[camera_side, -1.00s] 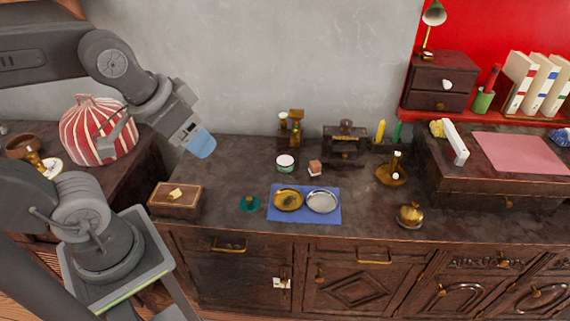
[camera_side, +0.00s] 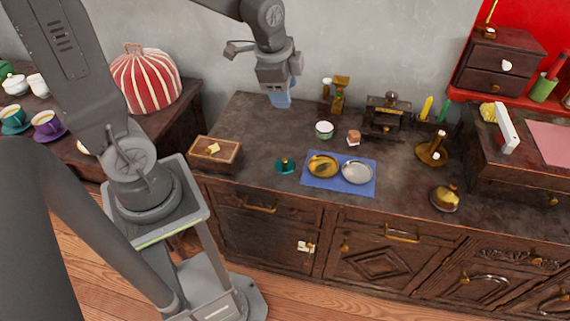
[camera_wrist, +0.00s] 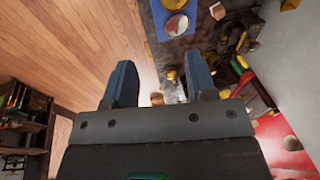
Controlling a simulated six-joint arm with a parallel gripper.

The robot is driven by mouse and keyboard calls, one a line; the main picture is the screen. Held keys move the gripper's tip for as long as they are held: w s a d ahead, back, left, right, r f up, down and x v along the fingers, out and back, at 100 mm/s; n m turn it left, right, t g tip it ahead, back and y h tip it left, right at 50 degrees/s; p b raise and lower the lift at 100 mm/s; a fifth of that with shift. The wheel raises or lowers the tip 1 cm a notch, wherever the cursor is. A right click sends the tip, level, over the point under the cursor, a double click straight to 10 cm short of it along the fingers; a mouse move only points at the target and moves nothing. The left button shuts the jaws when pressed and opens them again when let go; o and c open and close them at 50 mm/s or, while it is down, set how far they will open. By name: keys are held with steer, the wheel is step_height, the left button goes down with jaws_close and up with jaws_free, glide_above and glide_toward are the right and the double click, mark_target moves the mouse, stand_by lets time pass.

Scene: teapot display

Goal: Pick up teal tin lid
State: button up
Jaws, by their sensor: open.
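The teal tin lid (camera_side: 285,166) is a small teal disc with a knob, lying on the dark counter just left of the blue mat in the side view. My gripper (camera_side: 280,98) is above the back of the counter, well apart from the lid. In the wrist view my gripper (camera_wrist: 160,78) has its two blue fingers spread with nothing held between them. I cannot make out the lid in the wrist view. A small round tin (camera_side: 324,131), pale with a green side, stands to the right, behind the mat.
The blue mat (camera_side: 312,184) holds a gold dish (camera_side: 322,166) and a silver dish (camera_side: 357,172). A wooden box (camera_side: 215,153) sits left of the lid. A brass-and-wood piece (camera_side: 338,95) stands at the back. Counter between the lid and the wall is clear.

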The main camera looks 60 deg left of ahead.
steer(key=w+a+f+m+g, duration=0.2)
steer(key=w+a+f+m, duration=0.3)
steer(key=f, duration=0.4)
steer(key=m, duration=0.4)
glide_above(285, 160)
step_height(285, 160, down, 9)
steer(key=shift+g, duration=0.4)
step_height(285, 160, down, 14)
steer(key=shift+a+r, duration=0.1)
steer(key=shift+r, duration=0.15)
steer(key=shift+c, duration=0.5)
jaws_close()
